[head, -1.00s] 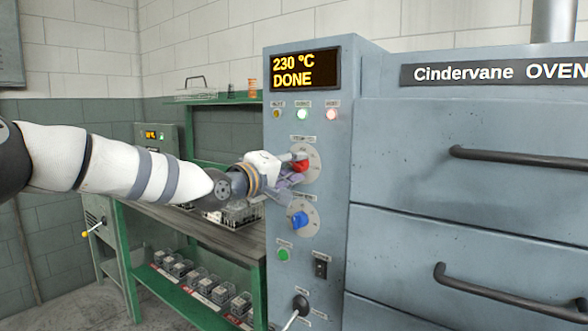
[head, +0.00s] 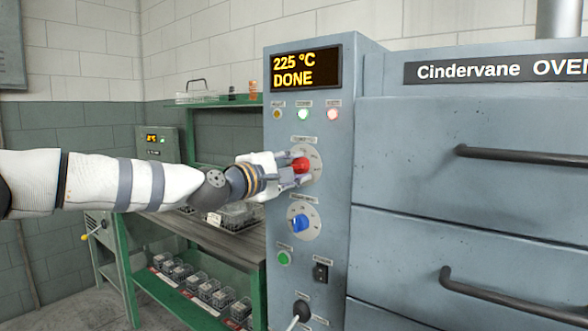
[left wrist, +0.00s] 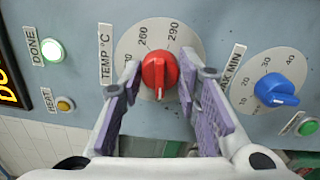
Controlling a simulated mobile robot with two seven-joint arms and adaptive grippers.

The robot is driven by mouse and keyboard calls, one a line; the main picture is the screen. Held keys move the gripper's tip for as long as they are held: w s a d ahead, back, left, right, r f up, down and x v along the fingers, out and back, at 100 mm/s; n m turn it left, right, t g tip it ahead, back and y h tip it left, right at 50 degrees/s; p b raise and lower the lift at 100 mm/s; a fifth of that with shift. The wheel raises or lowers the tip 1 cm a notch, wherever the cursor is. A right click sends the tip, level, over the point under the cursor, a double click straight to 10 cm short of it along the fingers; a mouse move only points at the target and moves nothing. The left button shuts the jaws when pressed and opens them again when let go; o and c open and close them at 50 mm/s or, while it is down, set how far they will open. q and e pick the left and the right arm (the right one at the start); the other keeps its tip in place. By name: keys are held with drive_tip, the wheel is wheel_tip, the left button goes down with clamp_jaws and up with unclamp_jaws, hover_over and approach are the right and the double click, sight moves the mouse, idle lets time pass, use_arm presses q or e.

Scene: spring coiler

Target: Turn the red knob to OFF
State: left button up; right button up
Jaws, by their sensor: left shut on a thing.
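The red knob (head: 300,165) sits on a pale round dial at the top of the oven's control panel. It also shows in the left wrist view (left wrist: 159,70), with a small white mark at its lower edge there. The dial, labelled TEMP °C, shows 260 and 290; I cannot make out an OFF mark. My left gripper (head: 296,168) is at the knob, its two purple-padded fingers on either side of it, shut on it. In the left wrist view the fingers (left wrist: 160,85) reach up to the knob. My right gripper is not in view.
A blue knob (head: 300,223) on a second dial sits just below. Under it are a green button (head: 284,257), a black switch (head: 320,271) and a lever (head: 301,310). The display (head: 304,68) reads 225 °C DONE. A green workbench (head: 160,268) stands below my left arm.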

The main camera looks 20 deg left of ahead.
use_arm(q)
drive_tip(key=shift+r, duration=0.1)
idle(0.3)
drive_tip(key=o, duration=1.2)
drive_tip(key=shift+d, duration=0.1)
drive_tip(key=shift+c, duration=0.2)
drive_tip(key=v, duration=1.2)
